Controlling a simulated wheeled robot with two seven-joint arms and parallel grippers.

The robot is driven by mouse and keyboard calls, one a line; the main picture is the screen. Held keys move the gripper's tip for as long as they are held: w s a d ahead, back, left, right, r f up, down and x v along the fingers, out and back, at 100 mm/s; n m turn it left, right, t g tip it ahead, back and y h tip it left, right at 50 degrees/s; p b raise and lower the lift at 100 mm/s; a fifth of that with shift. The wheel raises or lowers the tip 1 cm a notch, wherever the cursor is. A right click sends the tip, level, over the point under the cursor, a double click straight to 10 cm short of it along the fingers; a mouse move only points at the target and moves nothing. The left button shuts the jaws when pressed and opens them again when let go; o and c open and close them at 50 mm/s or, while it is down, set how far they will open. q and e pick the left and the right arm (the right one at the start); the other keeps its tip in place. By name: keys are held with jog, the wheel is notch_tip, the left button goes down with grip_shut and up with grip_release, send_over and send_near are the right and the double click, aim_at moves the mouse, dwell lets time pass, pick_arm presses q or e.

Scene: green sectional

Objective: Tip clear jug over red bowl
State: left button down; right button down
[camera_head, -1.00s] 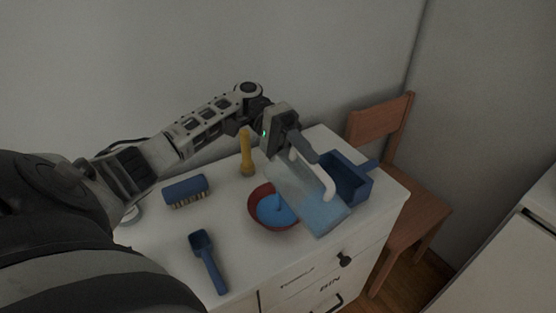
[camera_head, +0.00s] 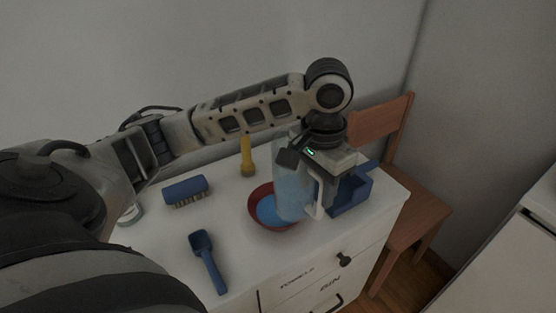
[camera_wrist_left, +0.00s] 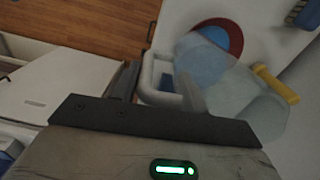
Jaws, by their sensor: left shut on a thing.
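The clear jug (camera_head: 291,188) with its white handle (camera_head: 319,196) stands nearly upright at the right side of the red bowl (camera_head: 254,197), covering part of it. Pale blue shows through the jug's wall. The bowl is on the white cabinet top and holds blue liquid (camera_head: 266,211). My left gripper (camera_head: 318,170) is shut on the jug's handle, coming from above; its fingertips are mostly hidden. In the left wrist view the jug (camera_wrist_left: 245,98) and its handle (camera_wrist_left: 150,72) lie beyond the gripper, with the red bowl (camera_wrist_left: 232,36) partly behind the jug. My right gripper is not in view.
A blue bin (camera_head: 352,194) is close right of the jug. A yellow flashlight-like object (camera_head: 247,158) stands behind the bowl. A blue brush (camera_head: 185,189) and a blue scoop (camera_head: 207,262) lie to the left. A wooden chair (camera_head: 412,205) is beside the cabinet.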

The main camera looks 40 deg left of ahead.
pick_arm(q)
jog(key=shift+r, duration=0.25)
jog(key=shift+a+r, duration=0.1)
jog(key=shift+r, duration=1.75)
